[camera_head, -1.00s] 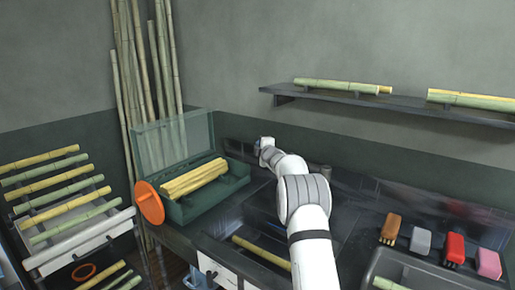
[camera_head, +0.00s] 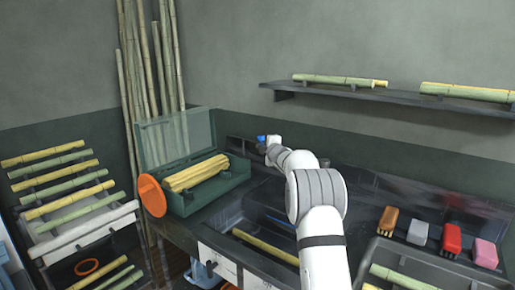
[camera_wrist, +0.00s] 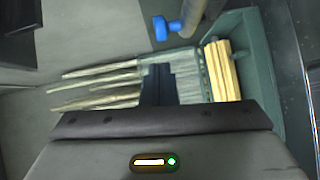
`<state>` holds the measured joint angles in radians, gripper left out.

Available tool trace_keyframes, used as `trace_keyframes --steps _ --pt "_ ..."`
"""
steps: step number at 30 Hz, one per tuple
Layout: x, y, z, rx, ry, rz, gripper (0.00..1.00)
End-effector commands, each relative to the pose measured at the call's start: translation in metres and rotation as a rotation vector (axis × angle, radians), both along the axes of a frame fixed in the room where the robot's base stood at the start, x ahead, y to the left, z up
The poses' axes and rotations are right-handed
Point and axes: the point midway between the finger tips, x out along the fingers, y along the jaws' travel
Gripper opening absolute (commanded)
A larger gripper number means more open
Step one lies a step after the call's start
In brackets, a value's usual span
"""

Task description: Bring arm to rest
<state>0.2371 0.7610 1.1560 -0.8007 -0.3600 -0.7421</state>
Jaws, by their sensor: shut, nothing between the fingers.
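My white arm reaches up from the bottom of the head view over the counter. The end of my arm is at its far side, near the back wall, and my gripper's fingers are too small to make out there. In the wrist view, my gripper (camera_wrist: 158,72) shows as dark fingers close together, with nothing between them. The green box (camera_wrist: 262,70) holding yellow cane pieces (camera_wrist: 222,70) lies beyond and to the right of the fingers in that view.
The green box (camera_head: 222,196) with a clear lid and orange disc (camera_head: 150,196) stands left of my arm. A blue-handled tap (camera_wrist: 165,28) is near my gripper. A shelf (camera_head: 400,97) with cane runs along the wall. Several brushes or sponges (camera_head: 452,238) lie at right.

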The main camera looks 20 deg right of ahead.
Motion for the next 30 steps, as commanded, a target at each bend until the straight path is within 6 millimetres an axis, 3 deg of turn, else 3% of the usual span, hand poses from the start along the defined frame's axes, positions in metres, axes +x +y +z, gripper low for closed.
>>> trace_keyframes --steps 5,8,11,15,20,26,30 --pt "-0.007 0.001 0.007 0.022 0.013 -0.015 0.0" --pt "-0.024 0.004 0.02 0.087 0.052 -0.061 0.0" --pt "-0.056 0.012 0.035 0.199 0.122 -0.135 0.0" --pt "-0.118 0.026 0.046 0.379 0.243 -0.261 0.0" --pt "-0.202 0.047 0.046 0.575 0.389 -0.404 0.0" --pt "-0.323 0.078 0.029 0.806 0.578 -0.596 0.0" --pt "-0.416 0.102 0.008 0.949 0.719 -0.737 0.0"
